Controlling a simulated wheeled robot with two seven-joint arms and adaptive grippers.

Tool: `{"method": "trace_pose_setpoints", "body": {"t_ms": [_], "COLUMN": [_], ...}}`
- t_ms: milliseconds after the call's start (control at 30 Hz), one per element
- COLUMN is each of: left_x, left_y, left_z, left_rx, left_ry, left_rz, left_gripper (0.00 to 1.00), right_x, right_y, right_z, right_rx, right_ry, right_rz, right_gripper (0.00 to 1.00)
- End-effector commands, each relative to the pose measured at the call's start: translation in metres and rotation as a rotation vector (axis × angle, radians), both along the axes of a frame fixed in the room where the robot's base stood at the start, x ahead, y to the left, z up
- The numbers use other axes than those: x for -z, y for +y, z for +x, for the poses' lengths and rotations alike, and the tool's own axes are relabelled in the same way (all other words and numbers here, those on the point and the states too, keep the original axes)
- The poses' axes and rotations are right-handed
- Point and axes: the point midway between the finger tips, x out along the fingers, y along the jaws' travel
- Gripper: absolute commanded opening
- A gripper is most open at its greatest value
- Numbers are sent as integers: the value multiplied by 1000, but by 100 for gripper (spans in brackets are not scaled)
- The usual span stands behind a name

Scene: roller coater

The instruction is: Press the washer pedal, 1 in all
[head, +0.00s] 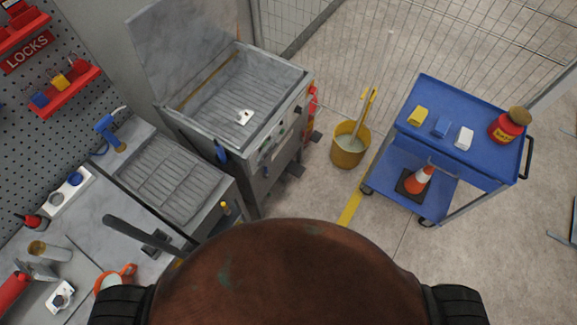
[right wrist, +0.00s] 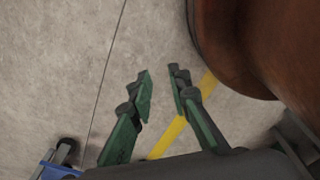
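The washer (head: 177,125) is a grey metal cabinet with an open basin and a raised lid, at the upper middle left of the head view. A small dark flat piece, which looks like a pedal (head: 293,170), sits low at the foot of its front. Another dark flat piece (head: 314,136) lies near the floor farther back; I cannot tell for sure which one is the pedal. My right gripper (right wrist: 161,76) shows in the right wrist view, green fingers apart and empty over bare floor. The pedal is not in that view. My left gripper is in neither view.
A yellow bucket (head: 348,155) stands right of the washer. A blue cart (head: 470,130) with small blocks, a red container and a cone stands farther right. A workbench (head: 95,215) with tools is at left. Open floor with a yellow line (head: 350,208) lies between.

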Motion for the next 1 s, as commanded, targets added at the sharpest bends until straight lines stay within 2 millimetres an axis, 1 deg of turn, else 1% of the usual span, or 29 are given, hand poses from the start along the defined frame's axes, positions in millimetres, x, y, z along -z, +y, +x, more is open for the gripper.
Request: {"method": "trace_pose_setpoints", "body": {"t_ms": [133, 400, 1000], "left_x": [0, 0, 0], "left_y": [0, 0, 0], "left_z": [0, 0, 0], "left_rx": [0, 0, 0], "left_ry": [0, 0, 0], "left_rz": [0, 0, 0], "left_gripper": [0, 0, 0], "right_x": [0, 0, 0], "right_y": [-2, -3, -1], "right_z": [0, 0, 1], "right_rx": [-1, -2, -1], "right_ry": [0, 0, 0], "right_rz": [-2, -3, -1], "right_gripper": [17, 0, 0]}}
